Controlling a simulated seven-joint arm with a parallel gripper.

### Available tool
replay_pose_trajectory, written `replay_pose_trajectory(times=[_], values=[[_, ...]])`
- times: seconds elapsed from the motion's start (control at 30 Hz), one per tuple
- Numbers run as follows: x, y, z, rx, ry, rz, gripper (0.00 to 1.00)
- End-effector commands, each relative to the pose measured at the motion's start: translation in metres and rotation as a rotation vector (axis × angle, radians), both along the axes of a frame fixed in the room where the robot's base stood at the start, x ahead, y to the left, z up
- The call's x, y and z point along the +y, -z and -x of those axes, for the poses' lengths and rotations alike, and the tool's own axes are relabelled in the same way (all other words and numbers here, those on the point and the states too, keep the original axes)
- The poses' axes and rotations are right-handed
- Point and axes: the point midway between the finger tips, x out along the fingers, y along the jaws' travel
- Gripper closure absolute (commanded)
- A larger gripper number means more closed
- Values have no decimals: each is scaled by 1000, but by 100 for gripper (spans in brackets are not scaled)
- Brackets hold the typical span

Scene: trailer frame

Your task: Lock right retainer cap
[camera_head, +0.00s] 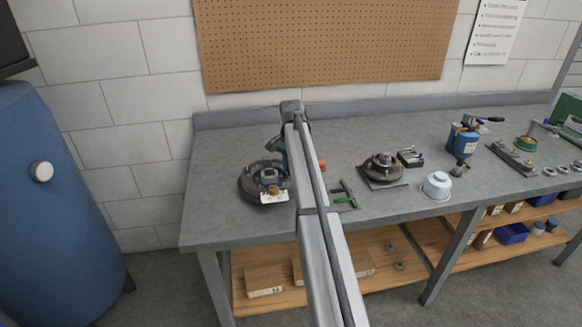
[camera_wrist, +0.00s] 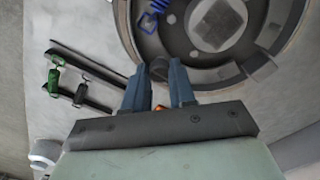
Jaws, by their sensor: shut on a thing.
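A round dark brake-like assembly (camera_head: 250,190) sits at the left of the bench, with a pale tag (camera_head: 273,197) at its front. In the wrist view its ring (camera_wrist: 135,40) fills the upper right, around a pale square hub (camera_wrist: 218,22). My gripper (camera_wrist: 160,72) has its two blue fingers at the ring's edge, shut on a small dark cap (camera_wrist: 158,69), which looks like a retainer cap. A second dark block (camera_wrist: 261,66) sits on the ring to the right. The cap's seating is hard to tell. In the head view my arm hides the fingertips.
A clamp-like tool with a green handle (camera_head: 345,200) lies right of my arm; it also shows in the wrist view (camera_wrist: 55,77). Farther right are a second round assembly (camera_head: 382,167), a white domed part (camera_head: 437,186) and a blue canister (camera_head: 464,140). The front bench strip is clear.

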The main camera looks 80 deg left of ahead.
Motion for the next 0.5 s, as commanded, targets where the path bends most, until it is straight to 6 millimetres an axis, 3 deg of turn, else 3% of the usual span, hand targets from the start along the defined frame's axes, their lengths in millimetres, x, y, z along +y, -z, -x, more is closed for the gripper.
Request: replay_pose_trajectory(times=[0.1,0.13,0.37,0.5], values=[[0,0,0,-1,-1,-1,100],[0,0,0,-1,-1,-1,73],[0,0,0,0,-1,0,51],[0,0,0,0,-1,0,49]])
